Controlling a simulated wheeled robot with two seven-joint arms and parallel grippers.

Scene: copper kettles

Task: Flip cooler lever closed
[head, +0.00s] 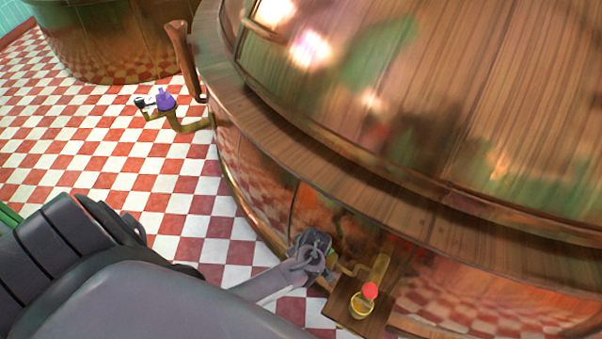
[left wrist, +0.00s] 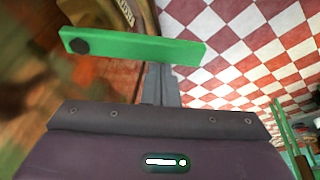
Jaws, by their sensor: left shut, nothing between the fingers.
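A green bar-shaped lever (left wrist: 130,46) with a dark round bolt at its left end crosses the left wrist view. I cannot make out this lever in the head view. My left gripper (head: 306,264) reaches in from the lower left of the head view, beside the big copper kettle. Its slim grey fingers are shut and hold nothing. Their tips overlap a dark grey fitting (head: 312,243) near a brass pipe; contact is unclear. In the left wrist view the fingers (left wrist: 152,20) run behind the green lever, which partly hides them. My right gripper is out of view.
The copper kettle (head: 270,190) fills the right of the head view. A brass pipe (head: 379,268) and a small red-topped cup (head: 362,303) stand by a wooden shelf (head: 343,300). A purple valve (head: 165,100) sits farther left. Checkered floor (head: 130,170) is open at left.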

